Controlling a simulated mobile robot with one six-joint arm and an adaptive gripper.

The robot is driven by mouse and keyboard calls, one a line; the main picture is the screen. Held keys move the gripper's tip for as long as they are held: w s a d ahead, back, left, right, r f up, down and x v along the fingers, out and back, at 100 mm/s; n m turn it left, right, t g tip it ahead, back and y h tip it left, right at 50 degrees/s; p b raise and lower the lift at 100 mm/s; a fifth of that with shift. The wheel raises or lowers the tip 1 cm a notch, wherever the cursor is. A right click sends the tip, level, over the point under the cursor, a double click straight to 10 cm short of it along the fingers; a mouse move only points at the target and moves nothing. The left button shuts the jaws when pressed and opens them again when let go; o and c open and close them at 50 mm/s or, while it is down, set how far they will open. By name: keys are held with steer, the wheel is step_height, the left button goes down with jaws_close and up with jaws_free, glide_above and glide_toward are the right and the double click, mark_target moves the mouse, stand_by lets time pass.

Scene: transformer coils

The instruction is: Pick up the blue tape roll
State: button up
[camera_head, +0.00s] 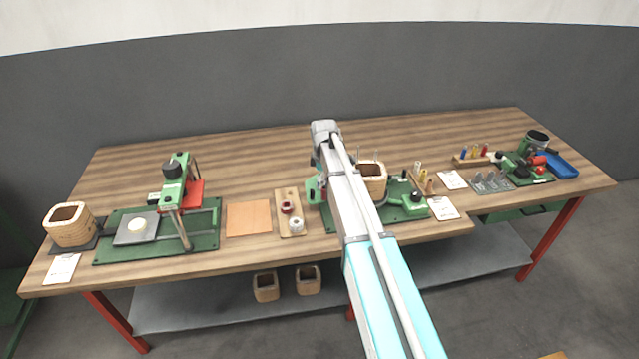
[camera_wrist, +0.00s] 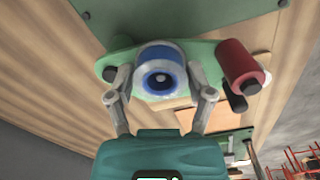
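The blue tape roll (camera_wrist: 142,54) shows in the wrist view, with a pale core and dark centre. It sits on a green holder bar (camera_wrist: 204,55), beside a red roll (camera_wrist: 238,66). My gripper (camera_wrist: 160,78) has one grey finger on each side of the blue roll. The fingers are spread and close to its sides; I cannot tell whether they touch it. In the head view my arm reaches over the middle of the table, and hides the blue roll and the gripper's fingers.
In the head view a coil block (camera_head: 374,185) stands just right of my arm on a green fixture (camera_head: 404,213). A wooden tray (camera_head: 291,226) with small spools lies to the left. A green press (camera_head: 172,188) stands farther left. The table's back strip is clear.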

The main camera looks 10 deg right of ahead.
steer(key=shift+c, duration=1.4)
steer(key=shift+r, duration=0.2)
step_height(320, 180, up, 3)
steer(key=p, duration=0.3)
steer(key=s+r+p, duration=0.9)
steer(key=s+p, duration=0.1)
steer(key=s, duration=0.4)
steer(key=shift+d+r, duration=0.35)
steer(key=shift+d, duration=0.1)
